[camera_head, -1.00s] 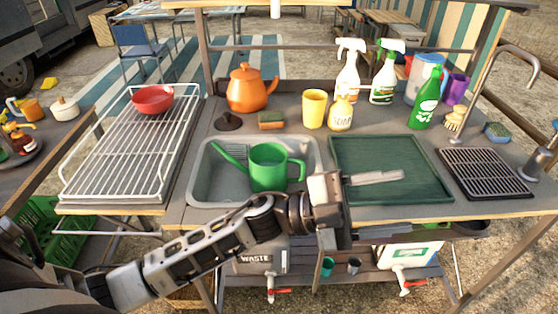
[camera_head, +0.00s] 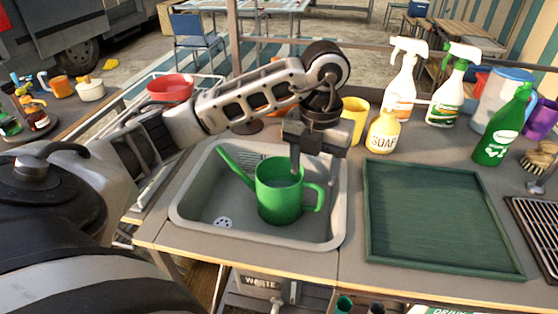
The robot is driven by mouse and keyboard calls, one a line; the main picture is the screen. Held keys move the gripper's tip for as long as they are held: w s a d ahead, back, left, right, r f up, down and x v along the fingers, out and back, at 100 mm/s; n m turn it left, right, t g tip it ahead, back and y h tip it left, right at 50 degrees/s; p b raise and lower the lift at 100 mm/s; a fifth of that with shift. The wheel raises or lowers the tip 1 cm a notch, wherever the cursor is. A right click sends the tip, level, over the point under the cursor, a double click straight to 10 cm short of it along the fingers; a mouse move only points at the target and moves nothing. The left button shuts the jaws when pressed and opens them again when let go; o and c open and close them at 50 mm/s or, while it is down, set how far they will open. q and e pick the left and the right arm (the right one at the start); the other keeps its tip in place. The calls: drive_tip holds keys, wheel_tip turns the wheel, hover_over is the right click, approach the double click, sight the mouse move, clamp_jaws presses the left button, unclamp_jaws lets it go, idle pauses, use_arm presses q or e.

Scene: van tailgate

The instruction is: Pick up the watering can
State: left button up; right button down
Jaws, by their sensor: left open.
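The green watering can (camera_head: 279,194) stands upright in the grey sink (camera_head: 185,210). Its spout points up and left, and its handle is on the right side. My left gripper (camera_head: 312,168) points down just above the can's right rim and handle. It is open, with nothing seen between its fingers. One finger hangs in front of the can's upper right edge, and I cannot tell whether it touches. My right gripper is out of view.
A green tray (camera_head: 430,215) lies right of the sink. Behind are a yellow cup (camera_head: 354,118), a soap bottle (camera_head: 383,132), spray bottles (camera_head: 404,80) and a green bottle (camera_head: 505,128). A red bowl (camera_head: 170,89) sits on the rack at left, partly behind my arm.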

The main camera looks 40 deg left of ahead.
use_arm(q)
wheel_tip(320, 180, down, 9)
drive_tip(key=shift+f, duration=0.1)
idle(0.4)
drive_tip(key=shift+c, duration=0.4)
drive_tip(key=c, duration=1)
